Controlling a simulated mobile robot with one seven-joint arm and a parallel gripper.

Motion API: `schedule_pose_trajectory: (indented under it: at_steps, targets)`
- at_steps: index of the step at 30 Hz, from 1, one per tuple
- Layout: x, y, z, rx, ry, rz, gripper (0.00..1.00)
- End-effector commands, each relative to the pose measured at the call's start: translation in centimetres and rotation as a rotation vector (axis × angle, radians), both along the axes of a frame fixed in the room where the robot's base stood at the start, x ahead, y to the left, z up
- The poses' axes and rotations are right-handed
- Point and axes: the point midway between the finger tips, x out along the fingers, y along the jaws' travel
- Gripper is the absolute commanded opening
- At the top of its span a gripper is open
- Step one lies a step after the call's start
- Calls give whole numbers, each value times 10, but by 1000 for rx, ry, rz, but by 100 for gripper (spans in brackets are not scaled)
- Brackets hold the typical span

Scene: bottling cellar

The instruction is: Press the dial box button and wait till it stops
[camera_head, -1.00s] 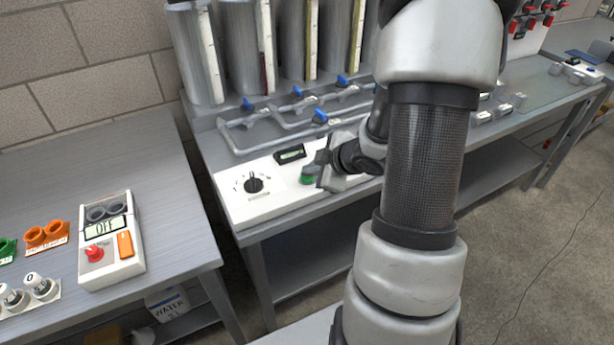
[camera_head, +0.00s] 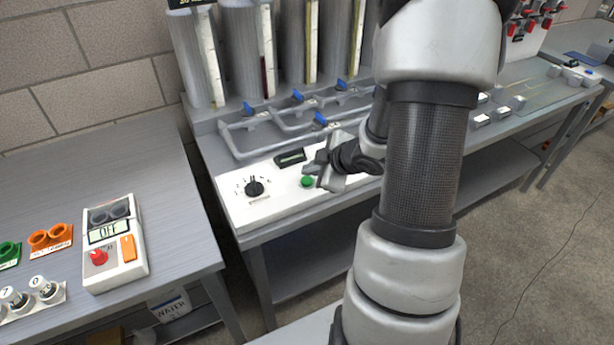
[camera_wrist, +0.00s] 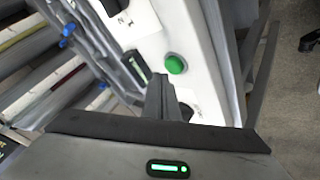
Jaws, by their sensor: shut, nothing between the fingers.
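The dial box (camera_head: 290,208) is a long white box along the front edge of the bench with the pipes. It carries a black dial (camera_head: 254,187), a small dark display (camera_head: 290,157) and a round green button (camera_head: 307,181). My gripper (camera_head: 316,170) is shut and empty, close beside the button on its right and apart from it as far as I can tell. In the wrist view the green button (camera_wrist: 175,64) shows in full just beyond the fingertips (camera_wrist: 160,82). The dial is partly cut off there. The display's reading is too small to make out.
Tall clear cylinders (camera_head: 245,55) and pipes with blue valves (camera_head: 320,119) stand behind the box. The floor at the right is mostly clear.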

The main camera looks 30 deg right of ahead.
Motion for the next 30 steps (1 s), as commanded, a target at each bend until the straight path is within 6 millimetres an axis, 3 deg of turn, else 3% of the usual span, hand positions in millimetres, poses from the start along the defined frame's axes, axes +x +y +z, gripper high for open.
schedule_pose_trajectory:
  at_steps: [8,24,30]
  targets:
    - [0,0,0,0,0,0,0]
    - [0,0,49,0,0,0,0]
    - [0,0,49,0,0,0,0]
